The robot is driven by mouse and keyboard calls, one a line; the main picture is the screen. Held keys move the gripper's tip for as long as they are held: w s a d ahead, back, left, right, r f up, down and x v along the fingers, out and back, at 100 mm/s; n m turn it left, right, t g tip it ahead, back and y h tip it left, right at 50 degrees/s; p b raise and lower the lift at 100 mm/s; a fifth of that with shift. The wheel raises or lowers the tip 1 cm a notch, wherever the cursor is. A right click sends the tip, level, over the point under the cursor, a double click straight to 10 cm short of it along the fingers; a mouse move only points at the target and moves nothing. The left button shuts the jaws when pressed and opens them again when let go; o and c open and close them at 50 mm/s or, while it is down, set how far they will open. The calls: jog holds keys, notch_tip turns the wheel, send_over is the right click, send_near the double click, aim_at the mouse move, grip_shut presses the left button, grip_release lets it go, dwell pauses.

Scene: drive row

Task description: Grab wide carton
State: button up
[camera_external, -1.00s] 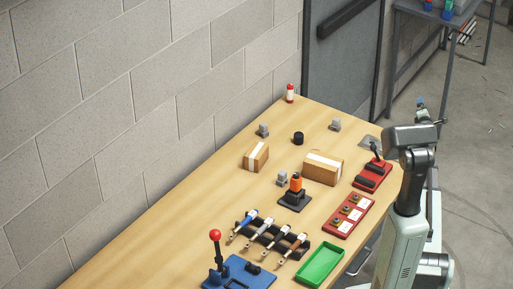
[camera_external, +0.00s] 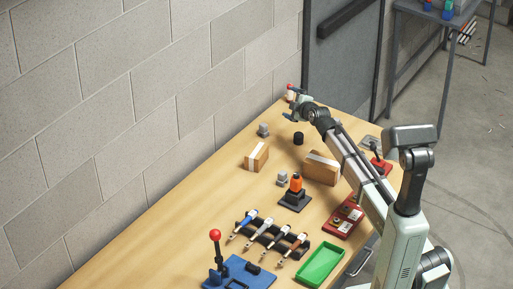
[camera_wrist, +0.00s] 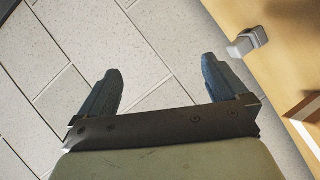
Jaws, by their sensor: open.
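Two brown cartons with white tape stand on the wooden table. The wide carton (camera_external: 318,170) is the larger one, right of centre in the external view, partly covered by my arm. The smaller carton (camera_external: 256,156) stands to its left. My gripper (camera_external: 290,103) is above the table's far end near the wall, well beyond both cartons. In the wrist view my gripper (camera_wrist: 161,68) is open, with nothing between its fingers. Part of a taped carton (camera_wrist: 308,105) shows at the right edge there; I cannot tell which one.
A grey block (camera_wrist: 247,41) stands near the table edge. A black cylinder (camera_external: 298,138), an orange-topped device (camera_external: 296,186), a tool rack (camera_external: 268,235), a green tray (camera_external: 320,264) and a blue lever base (camera_external: 245,272) occupy the table. The block wall (camera_external: 150,120) runs along the left.

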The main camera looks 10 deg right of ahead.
jog(key=s+a+f+g, duration=0.1)
jog(key=s+a+g, duration=0.1)
jog(key=s+a, duration=0.2)
jog(key=s+a+f+m+g, duration=0.1)
jog(key=s+a+g, duration=0.1)
jog(key=s+a, duration=0.3)
jog(key=s+a+f+g, duration=0.2)
jog(key=s+a, duration=0.3)
jog(key=shift+a+y, duration=0.3)
jog(key=shift+a, duration=0.1)
jog(key=s+d+m+g+h, duration=0.3)
jog(key=s+d+g, duration=0.1)
jog(key=d, duration=0.6)
notch_tip(320, 180, up, 4)
jog(key=m+g+h, duration=0.2)
jog(key=g, duration=0.2)
send_over(323, 160)
jog(key=shift+w+a+f, duration=0.15)
jog(key=shift+w+a, duration=0.2)
jog(key=shift+s+d+f, duration=0.1)
jog(key=shift+s+d, duration=0.05)
jog(key=shift+d, duration=0.05)
notch_tip(323, 160, down, 8)
jog(key=shift+f, duration=0.15)
jog(key=shift+s+d+f, duration=0.15)
jog(key=shift+d+f, duration=0.05)
jog(key=shift+f, duration=0.5)
jog(key=shift+d+f, duration=0.1)
jog(key=shift+f, duration=1.8)
